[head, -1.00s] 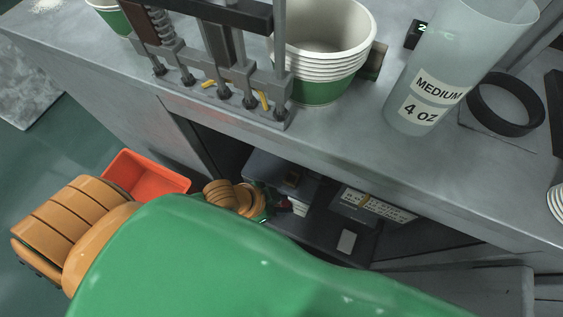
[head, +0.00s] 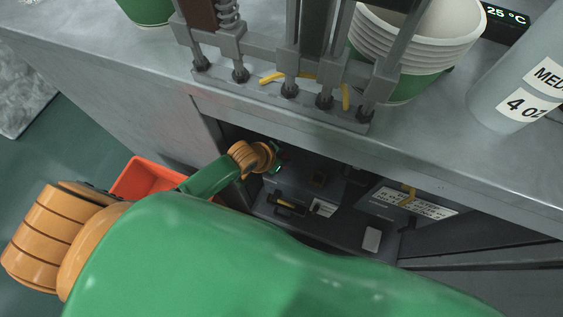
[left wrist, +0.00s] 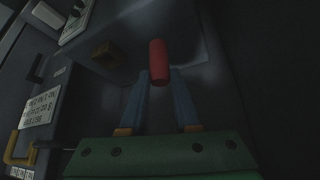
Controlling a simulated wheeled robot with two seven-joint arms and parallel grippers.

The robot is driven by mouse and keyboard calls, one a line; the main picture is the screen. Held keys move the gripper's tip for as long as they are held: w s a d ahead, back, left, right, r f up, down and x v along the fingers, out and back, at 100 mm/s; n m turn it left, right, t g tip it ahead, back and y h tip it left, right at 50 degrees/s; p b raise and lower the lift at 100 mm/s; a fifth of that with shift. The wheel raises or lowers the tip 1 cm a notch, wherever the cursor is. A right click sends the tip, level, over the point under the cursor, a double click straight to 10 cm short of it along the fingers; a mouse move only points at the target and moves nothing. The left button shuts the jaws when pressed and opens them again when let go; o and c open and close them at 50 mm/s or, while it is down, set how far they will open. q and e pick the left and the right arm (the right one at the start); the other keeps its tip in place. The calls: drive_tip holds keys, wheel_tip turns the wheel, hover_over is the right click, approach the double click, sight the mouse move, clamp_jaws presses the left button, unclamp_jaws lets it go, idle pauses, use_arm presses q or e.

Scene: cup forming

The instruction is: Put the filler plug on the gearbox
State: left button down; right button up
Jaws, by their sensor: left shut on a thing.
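My left gripper (left wrist: 160,77) is shut on a red cylinder, taken as the filler plug (left wrist: 157,55), which stands out beyond the two blue fingertips. In the head view my left gripper (head: 276,158) is inside the open compartment under the counter; its fingers and the plug cannot be made out there. A dark grey housing (head: 295,187), probably the gearbox, lies below and right of it, with a square brown-rimmed opening on top. That opening (left wrist: 108,53) shows left of the plug in the left wrist view, apart from it. My right gripper is not in view.
The counter edge (head: 230,110) overhangs the compartment. A black handle (head: 290,205) and a sign plate with a yellow handle (head: 410,200) are close by. An orange-red bin (head: 145,178) stands outside on the left. Paper cups (head: 420,50) stand on the counter.

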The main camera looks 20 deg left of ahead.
use_arm(q)
drive_tip(key=f+b, duration=0.1)
drive_tip(key=f, duration=0.1)
drive_tip(key=w+f+b, duration=0.1)
drive_tip(key=f, duration=0.1)
drive_tip(key=shift+a+f, duration=0.15)
drive_tip(key=shift+a, duration=0.05)
drive_tip(key=c, duration=0.6)
unclamp_jaws()
drive_tip(key=shift+c, duration=0.2)
